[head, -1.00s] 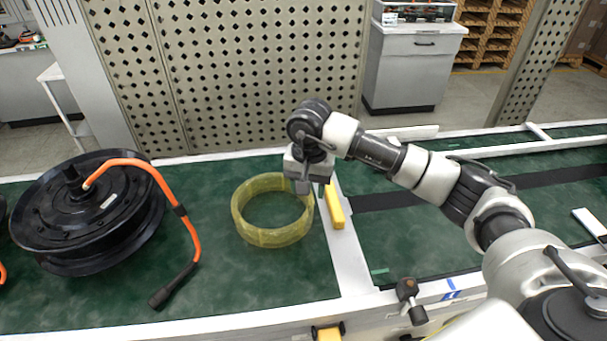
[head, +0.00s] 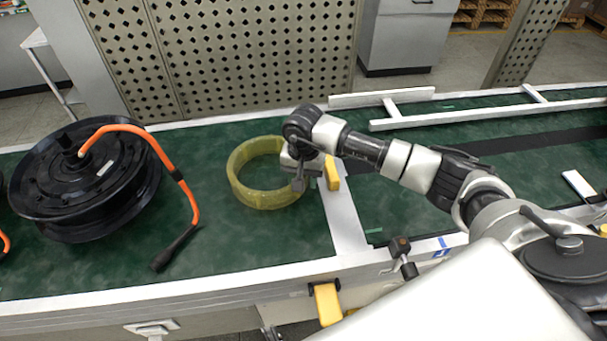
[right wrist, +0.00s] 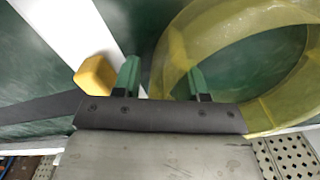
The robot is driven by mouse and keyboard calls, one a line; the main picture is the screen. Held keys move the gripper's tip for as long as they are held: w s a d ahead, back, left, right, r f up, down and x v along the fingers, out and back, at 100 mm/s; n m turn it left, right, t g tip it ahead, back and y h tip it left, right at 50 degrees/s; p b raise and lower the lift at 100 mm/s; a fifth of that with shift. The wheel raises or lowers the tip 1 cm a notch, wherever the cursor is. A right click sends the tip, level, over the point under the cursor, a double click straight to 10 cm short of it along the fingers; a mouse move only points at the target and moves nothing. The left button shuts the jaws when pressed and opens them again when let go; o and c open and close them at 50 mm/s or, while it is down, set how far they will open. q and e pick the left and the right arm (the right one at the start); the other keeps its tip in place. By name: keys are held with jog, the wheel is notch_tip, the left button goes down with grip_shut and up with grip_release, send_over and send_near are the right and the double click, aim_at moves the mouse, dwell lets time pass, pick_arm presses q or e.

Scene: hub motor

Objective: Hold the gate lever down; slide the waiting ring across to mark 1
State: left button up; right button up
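The translucent yellow ring (head: 268,199) lies on the green belt, left of the white divider (head: 347,228). A yellow block (head: 332,174) sits at the divider. My right gripper (head: 300,178) is low at the ring's right side. In the right wrist view its green fingers (right wrist: 161,82) are apart, with the ring's wall (right wrist: 170,60) between them; contact cannot be told. The yellow block (right wrist: 95,75) is beside the left finger. A yellow lever (head: 327,304) sticks out from the front rail below the divider. A blue mark (head: 442,252) is on the front rail. My left gripper is out of view.
A black hub motor (head: 85,185) with an orange cable (head: 172,170) lies left of the ring. A black knob (head: 402,250) stands at the front rail, right of the divider. The green belt (head: 400,210) right of the divider is largely clear beneath my right arm.

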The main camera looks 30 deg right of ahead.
grip_shut()
jog(key=shift+r, duration=0.35)
dwell(0.3)
